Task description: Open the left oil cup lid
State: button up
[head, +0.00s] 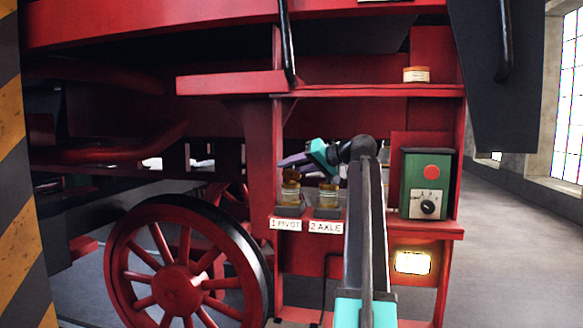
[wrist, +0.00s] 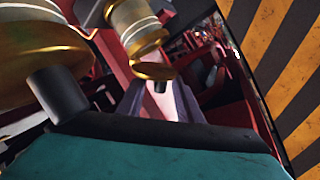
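The left oil cup (head: 291,188), over the label "1 PIVOT", is a small brass-and-glass cup on the red shelf. It also shows in the wrist view (wrist: 136,26), where the picture is roughly upside down. Its brass lid (wrist: 153,73) seems raised and tilted off the rim there. The right oil cup (head: 328,196), over "2 AXLE", looms large in the wrist view (wrist: 40,50). My gripper (head: 286,162) is just above the left cup, its dark fingers pointing left. The fingertips (wrist: 160,95) are close to the lid; contact and finger gap are unclear.
A green box (head: 426,183) with a red button and a dial stands right of the cups. A red spoked wheel (head: 178,287) is below left. A small tin (head: 416,75) sits on the upper ledge. A striped pillar (head: 14,180) stands at the left edge.

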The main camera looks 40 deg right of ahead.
grip_shut()
jog(key=shift+d, duration=0.1)
jog(key=shift+w+d+r+m+g+b, duration=0.1)
jog(key=shift+w+d+m+g+b, duration=0.15)
jog(key=shift+m+g+b, duration=0.2)
jog(key=shift+d+m+g+y, duration=0.25)
jog(key=shift+m+y, duration=0.25)
jog(key=shift+m, duration=0.05)
grip_release()
